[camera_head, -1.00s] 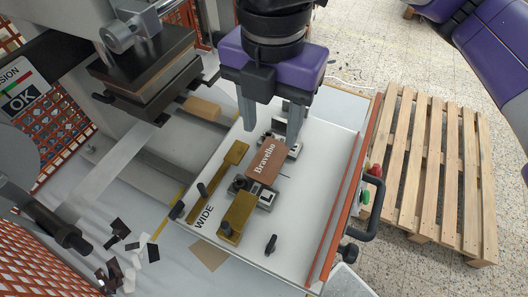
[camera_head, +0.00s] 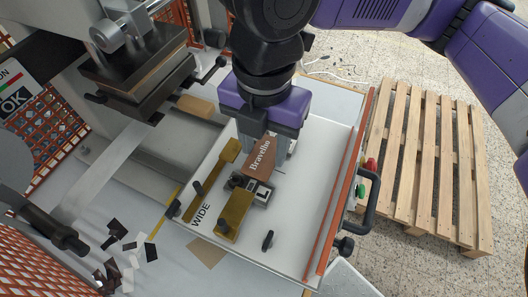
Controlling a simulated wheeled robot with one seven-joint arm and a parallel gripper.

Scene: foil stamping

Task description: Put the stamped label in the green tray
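The stamped label (camera_head: 261,156), a brown piece marked "Bravelho", is on or just above the fixture on the white machine table (camera_head: 308,205). I cannot tell whether it still touches the fixture. My gripper (camera_head: 265,147) points down at the label's far end, with one finger to its left and the other to its right. The fingers partly hide that end, so I cannot tell whether they are closed on it. A brass bar (camera_head: 233,216) and a small grey clamp block (camera_head: 256,190) are at the near end of the label. No green tray is in view.
The stamping press head (camera_head: 140,75) stands at the upper left. A second brass bar (camera_head: 209,181) lies left of the label. Black pegs, a red rail (camera_head: 342,200) and a black handle (camera_head: 368,205) border the table. A wooden pallet (camera_head: 425,165) stands on the floor at right.

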